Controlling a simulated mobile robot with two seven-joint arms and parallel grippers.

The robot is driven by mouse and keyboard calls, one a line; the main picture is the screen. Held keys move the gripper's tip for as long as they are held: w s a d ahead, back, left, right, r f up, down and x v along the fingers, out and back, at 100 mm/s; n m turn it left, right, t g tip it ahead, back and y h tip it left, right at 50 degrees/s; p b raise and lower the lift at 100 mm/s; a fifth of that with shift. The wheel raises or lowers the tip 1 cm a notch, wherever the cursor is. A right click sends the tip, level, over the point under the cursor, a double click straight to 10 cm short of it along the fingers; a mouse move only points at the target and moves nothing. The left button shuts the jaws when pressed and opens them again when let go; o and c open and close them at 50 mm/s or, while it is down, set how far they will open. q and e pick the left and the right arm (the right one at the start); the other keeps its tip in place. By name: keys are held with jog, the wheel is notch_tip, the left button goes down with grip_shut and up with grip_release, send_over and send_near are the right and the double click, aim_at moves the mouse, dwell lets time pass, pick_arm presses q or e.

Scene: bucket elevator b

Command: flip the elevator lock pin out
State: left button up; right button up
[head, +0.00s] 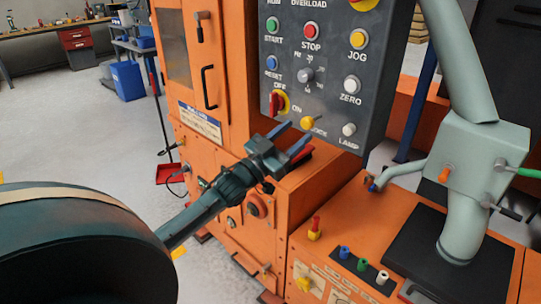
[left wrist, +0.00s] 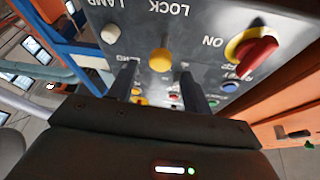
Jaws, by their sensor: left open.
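The lock pin shows as a yellow round knob (head: 307,122) at the lower edge of the dark control panel (head: 325,75). In the left wrist view the yellow knob (left wrist: 160,59) sits beside the upside-down label LOCK. My left gripper (head: 296,138) is just below and left of the knob in the head view, its fingers pointing up toward the panel. It is open and empty. In the left wrist view the two fingers (left wrist: 158,82) stand on either side of the knob's line, with the knob beyond the gap. I see no contact. My right gripper is not in view.
A red switch on a yellow disc (head: 279,103) is left of the knob, and a white LAMP button (head: 348,130) is right. The orange cabinet (head: 222,100) stands behind my left gripper. A pale pipe with a box (head: 470,155) rises at the right.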

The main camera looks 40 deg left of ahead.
pick_arm(q)
jog(key=v, duration=0.9)
jog(key=shift+b, duration=0.4)
